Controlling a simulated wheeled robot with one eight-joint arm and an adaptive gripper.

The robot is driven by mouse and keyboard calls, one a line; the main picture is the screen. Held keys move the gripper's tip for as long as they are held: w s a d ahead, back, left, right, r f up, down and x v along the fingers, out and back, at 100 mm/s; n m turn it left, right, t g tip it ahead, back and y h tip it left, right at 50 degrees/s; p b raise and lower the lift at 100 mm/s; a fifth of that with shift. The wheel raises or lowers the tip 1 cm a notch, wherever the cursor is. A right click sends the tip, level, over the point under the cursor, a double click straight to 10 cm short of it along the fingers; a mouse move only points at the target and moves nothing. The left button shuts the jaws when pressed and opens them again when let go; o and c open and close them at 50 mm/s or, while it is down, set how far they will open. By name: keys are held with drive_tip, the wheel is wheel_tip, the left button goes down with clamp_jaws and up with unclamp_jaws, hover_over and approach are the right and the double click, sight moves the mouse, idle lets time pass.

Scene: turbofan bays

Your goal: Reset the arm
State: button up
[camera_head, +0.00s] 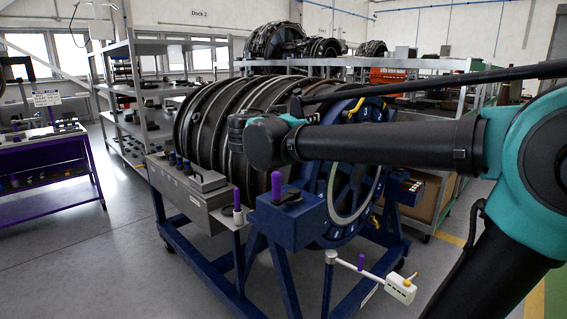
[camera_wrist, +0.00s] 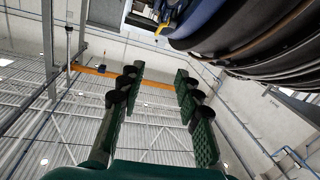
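My arm enters from the right in the head view and reaches left, passing in front of a large turbofan engine (camera_head: 215,110) on a blue wheeled stand (camera_head: 290,222). My gripper cannot be made out in the head view; the arm's far end hides it. In the wrist view my gripper (camera_wrist: 155,92) shows two green-and-black fingers well apart, open, with nothing between them. Behind the fingers are the ceiling and roof beams. Part of the engine (camera_wrist: 250,40) shows at the upper right of the wrist view, apart from the fingers.
A grey metal box (camera_head: 190,190) is fixed to the stand's near side. A purple workbench (camera_head: 45,160) stands at the left, with metal shelving (camera_head: 130,95) behind. More engines (camera_head: 275,42) stand at the back. Floor is clear at the lower left.

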drive_tip(key=s+d+f+n+g+y, duration=0.1)
drive_tip(key=s+d+f+g, duration=0.15)
drive_tip(key=d+f, duration=0.45)
drive_tip(key=s+d+f+n+g+y, duration=0.1)
drive_tip(key=s+d+f+g, duration=0.15)
drive_tip(key=f, duration=0.85)
drive_tip(key=s+d+f+n+g+y, duration=0.1)
drive_tip(key=s+d+f+g, duration=0.15)
drive_tip(key=d+f, duration=0.45)
drive_tip(key=s+a+f+n+g+y, duration=0.1)
drive_tip(key=s+a+f+y, duration=0.1)
drive_tip(key=s+f, duration=0.5)
drive_tip(key=s+a+f+n+g+y, duration=0.1)
drive_tip(key=s+f+y, duration=0.4)
drive_tip(key=f, duration=0.9)
drive_tip(key=shift+s+a+n, duration=0.35)
drive_tip(key=shift+s+n, duration=0.05)
drive_tip(key=shift+s, duration=0.8)
